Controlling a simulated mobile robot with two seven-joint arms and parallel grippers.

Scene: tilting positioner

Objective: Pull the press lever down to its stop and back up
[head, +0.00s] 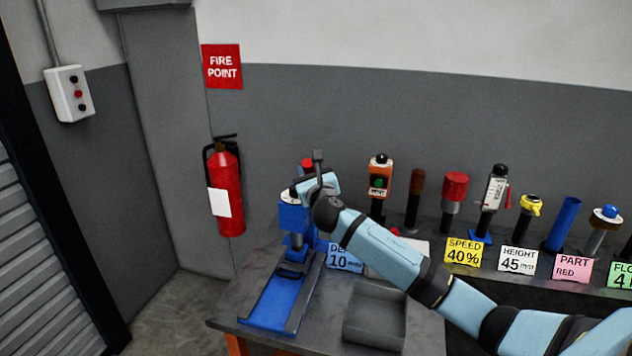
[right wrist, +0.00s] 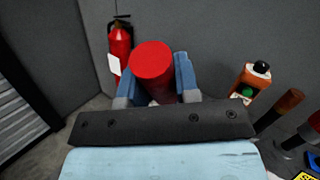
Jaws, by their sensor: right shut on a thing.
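The blue press (head: 293,216) stands at the left end of the bench, with its long blue base reaching toward the front edge. The red knob (head: 307,163) of its lever shows above the press, partly hidden by my right gripper (head: 309,176). In the right wrist view the round red knob (right wrist: 152,62) sits between the two blue-grey fingers of the right gripper (right wrist: 155,88), which is shut on it. The lever's arm is mostly hidden, so its exact angle is hard to tell. My left gripper is out of view.
A grey open tray (head: 375,318) lies on the bench below my right forearm. An orange device (head: 380,178) and several posts with label cards, such as the yellow SPEED card (head: 463,252), line the back. A fire extinguisher (head: 225,190) hangs behind the press.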

